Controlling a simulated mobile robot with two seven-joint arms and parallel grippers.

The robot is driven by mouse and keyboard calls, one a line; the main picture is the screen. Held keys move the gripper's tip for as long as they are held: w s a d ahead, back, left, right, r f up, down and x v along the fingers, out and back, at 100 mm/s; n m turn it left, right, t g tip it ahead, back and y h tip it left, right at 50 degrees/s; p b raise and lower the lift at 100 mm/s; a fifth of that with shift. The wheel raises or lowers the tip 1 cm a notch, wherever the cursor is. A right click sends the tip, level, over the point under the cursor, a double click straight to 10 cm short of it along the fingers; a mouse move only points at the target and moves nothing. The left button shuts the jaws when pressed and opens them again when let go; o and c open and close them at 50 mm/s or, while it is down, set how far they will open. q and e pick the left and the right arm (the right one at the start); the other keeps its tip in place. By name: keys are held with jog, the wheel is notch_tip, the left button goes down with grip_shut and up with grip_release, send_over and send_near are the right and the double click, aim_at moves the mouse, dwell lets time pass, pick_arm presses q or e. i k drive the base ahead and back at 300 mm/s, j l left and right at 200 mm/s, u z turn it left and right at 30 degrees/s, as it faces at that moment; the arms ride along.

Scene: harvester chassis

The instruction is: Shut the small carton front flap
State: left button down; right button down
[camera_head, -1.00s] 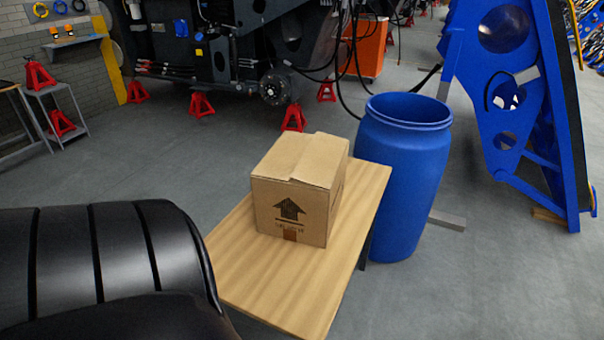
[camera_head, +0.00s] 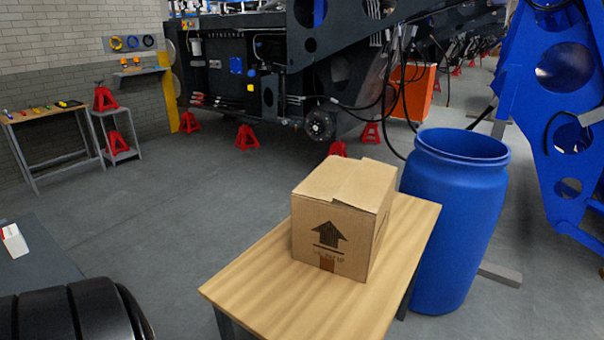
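A small brown cardboard carton (camera_head: 341,222) stands upright on a light wooden table (camera_head: 290,290), near its far end. A dark arrow mark and small print show on its front face, with a brown tape strip below. Its top flaps (camera_head: 348,181) look nearly flat, with a slightly raised edge across the top. I cannot tell from here exactly how each flap lies. Neither of my grippers is in view.
A blue open barrel (camera_head: 455,220) stands right of the table. A black ribbed rounded thing (camera_head: 70,312) is at the lower left, beside a grey surface with a small white box (camera_head: 14,240). Red jack stands (camera_head: 247,137) stand farther back.

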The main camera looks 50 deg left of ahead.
aim_at(366, 187)
jog(key=i+u, duration=0.2)
jog(key=u, duration=0.2)
jog(key=i+l+u, duration=0.1)
jog(key=u, duration=0.3)
jog(key=i+l+u, duration=0.15)
jog(key=u, duration=0.2)
jog(key=i, duration=0.05)
